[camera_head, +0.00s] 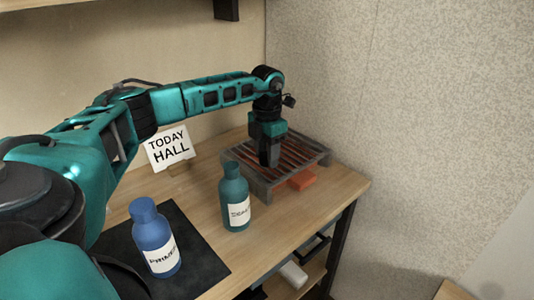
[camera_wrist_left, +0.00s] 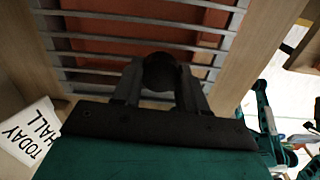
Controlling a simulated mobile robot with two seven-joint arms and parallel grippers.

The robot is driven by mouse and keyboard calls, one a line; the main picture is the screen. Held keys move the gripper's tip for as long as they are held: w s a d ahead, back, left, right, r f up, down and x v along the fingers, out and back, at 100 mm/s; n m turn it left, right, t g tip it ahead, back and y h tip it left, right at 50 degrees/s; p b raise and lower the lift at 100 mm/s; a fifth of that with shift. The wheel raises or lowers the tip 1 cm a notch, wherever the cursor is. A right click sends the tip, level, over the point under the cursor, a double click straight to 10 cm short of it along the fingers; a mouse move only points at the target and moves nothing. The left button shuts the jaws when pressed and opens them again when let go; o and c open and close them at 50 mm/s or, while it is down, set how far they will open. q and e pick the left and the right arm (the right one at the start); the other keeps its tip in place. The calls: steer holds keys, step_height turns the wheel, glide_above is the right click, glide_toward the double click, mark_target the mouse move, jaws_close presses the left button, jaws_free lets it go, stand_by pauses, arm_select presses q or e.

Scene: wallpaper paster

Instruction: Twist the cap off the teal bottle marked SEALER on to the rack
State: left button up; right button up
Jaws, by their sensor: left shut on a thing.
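The teal bottle (camera_head: 236,203) with a white label, partly readable, stands upright on the wooden table, in front of the rack. Its narrow top shows, but I cannot make out its details. My left gripper (camera_head: 269,161) points down over the slatted rack (camera_head: 312,153), behind and to the right of the bottle. In the left wrist view the gripper (camera_wrist_left: 160,88) is shut on a dark round cap (camera_wrist_left: 160,72), above the grey slats (camera_wrist_left: 205,48). I cannot tell whether the cap touches the slats. My right gripper is not in view.
A blue bottle (camera_head: 157,240) labelled PRIMER stands on a dark mat (camera_head: 203,268) at the front left. A sign (camera_head: 169,147) reading TODAY HALL stands behind. An orange thing (camera_head: 303,180) shows under the rack. The table's right edge is close by the rack.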

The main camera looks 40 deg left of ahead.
arm_select(q)
steer(key=shift+f, duration=0.15)
steer(key=o, duration=1.2)
steer(key=shift+c, duration=0.2)
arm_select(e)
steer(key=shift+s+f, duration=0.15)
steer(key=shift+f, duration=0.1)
arm_select(q)
step_height(320, 180, up, 12)
steer(key=p, duration=0.2)
steer(key=shift+r, duration=0.2)
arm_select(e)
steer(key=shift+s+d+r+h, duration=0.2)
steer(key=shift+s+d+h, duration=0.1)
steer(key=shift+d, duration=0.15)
